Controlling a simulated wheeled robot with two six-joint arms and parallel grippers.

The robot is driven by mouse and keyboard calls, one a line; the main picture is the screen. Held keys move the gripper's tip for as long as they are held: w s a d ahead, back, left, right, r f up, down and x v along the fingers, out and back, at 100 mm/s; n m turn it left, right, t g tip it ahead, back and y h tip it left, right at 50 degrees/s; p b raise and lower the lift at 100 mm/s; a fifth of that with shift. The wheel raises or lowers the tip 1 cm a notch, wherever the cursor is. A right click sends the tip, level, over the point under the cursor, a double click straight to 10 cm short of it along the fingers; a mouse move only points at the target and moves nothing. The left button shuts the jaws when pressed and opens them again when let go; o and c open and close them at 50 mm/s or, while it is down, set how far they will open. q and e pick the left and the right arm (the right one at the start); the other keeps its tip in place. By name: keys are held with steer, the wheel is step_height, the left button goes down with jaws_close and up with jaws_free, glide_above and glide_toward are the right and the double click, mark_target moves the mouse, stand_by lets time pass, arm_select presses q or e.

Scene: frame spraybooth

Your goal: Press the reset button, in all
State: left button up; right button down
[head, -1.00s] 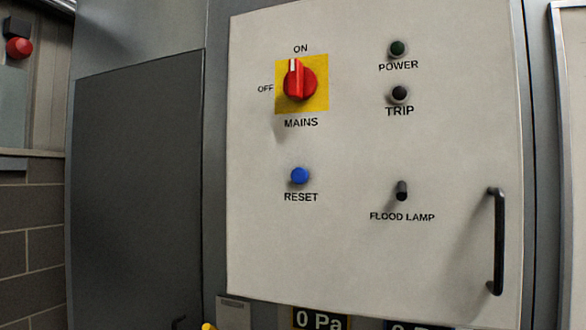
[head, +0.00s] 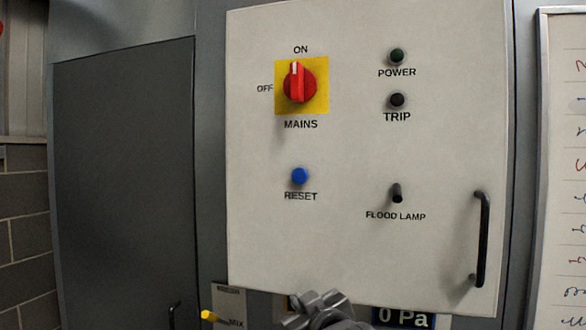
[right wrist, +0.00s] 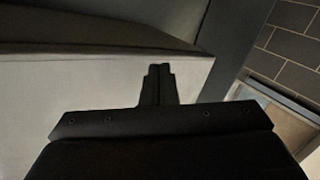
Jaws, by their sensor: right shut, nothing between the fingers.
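The blue RESET button (head: 300,176) sits on the pale control panel (head: 350,240), below the red MAINS switch (head: 299,84) on its yellow plate. The MAINS switch's white mark points up to ON. My right gripper (head: 322,298) shows at the bottom edge of the head view, below the button and apart from it. In the right wrist view its fingers (right wrist: 160,70) are together with nothing between them, in front of a pale surface. The button does not show in the right wrist view. My left gripper is not in view.
The panel also carries a dark POWER lamp (head: 397,56), a dark TRIP lamp (head: 397,100), a FLOOD LAMP toggle (head: 397,193) and a black door handle (head: 481,240) that stands out. Below are a 0 Pa display (head: 403,317) and a yellow lever (head: 209,315). A whiteboard (head: 565,170) is at right.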

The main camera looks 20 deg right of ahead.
mark_target(300, 181)
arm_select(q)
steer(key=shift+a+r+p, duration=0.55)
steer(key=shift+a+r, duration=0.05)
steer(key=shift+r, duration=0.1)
arm_select(e)
steer(key=s+a+r+n+t+y, duration=0.1)
steer(key=s+a+r, duration=0.1)
steer(key=r, duration=0.5)
steer(key=s+a+r+t, duration=0.2)
steer(key=s+r, duration=0.1)
steer(key=r, duration=0.5)
steer(key=s+a+r+n+t+y, duration=0.1)
steer(key=s+a+r, duration=0.1)
steer(key=r, duration=0.6)
steer(key=shift+s+r+n+t+y, duration=0.15)
steer(key=shift+s+n+t+y, duration=0.15)
steer(key=shift+s, duration=0.25)
steer(key=shift+d, duration=0.1)
steer(key=shift+w, duration=0.15)
arm_select(q)
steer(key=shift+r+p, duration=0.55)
steer(key=shift+p, duration=0.05)
arm_select(e)
steer(key=shift+w+d, duration=0.8)
steer(key=shift+w, duration=0.35)
steer(key=shift+w+d, duration=0.85)
steer(key=shift+w, duration=0.35)
steer(key=shift+w+d, duration=0.8)
steer(key=shift+w, duration=0.35)
